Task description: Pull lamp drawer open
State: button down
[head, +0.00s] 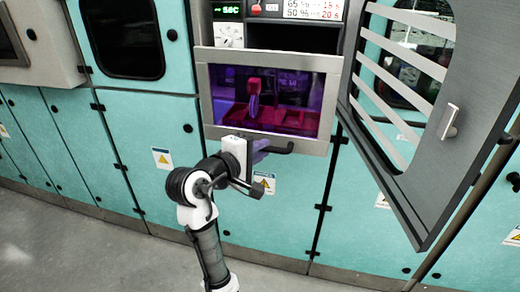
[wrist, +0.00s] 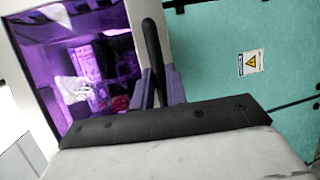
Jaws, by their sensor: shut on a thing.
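The lamp drawer (head: 202,92) has a light metal front frame with a dark window glowing purple. Red parts show behind the glass. In the wrist view the drawer's purple window (wrist: 88,75) fills the upper left. A black bar handle (head: 280,149) runs along the drawer's lower edge; in the wrist view the handle (wrist: 151,45) stands upright. My gripper (head: 260,151) is at this handle, its two purple-grey fingers shut around the bar, as the wrist view also shows (wrist: 158,86). I cannot tell exactly how far out the drawer sits.
A grey slatted door (head: 407,185) with a pale handle stands swung open at the right, close to the drawer. Teal cabinet panels (head: 135,125) with warning labels (head: 162,158) lie left and below. A control panel (head: 295,10) is above. Grey floor (head: 60,245) is clear at lower left.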

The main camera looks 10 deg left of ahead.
jog(key=c, duration=1.4)
grip_release()
jog(key=shift+s, duration=0.1)
jog(key=b+v, duration=0.2)
jog(key=v, duration=1.1)
jog(key=shift+s+r+b, duration=0.2)
jog(key=shift+s+b, duration=0.1)
jog(key=shift+b, duration=0.1)
jog(key=shift+a, duration=0.15)
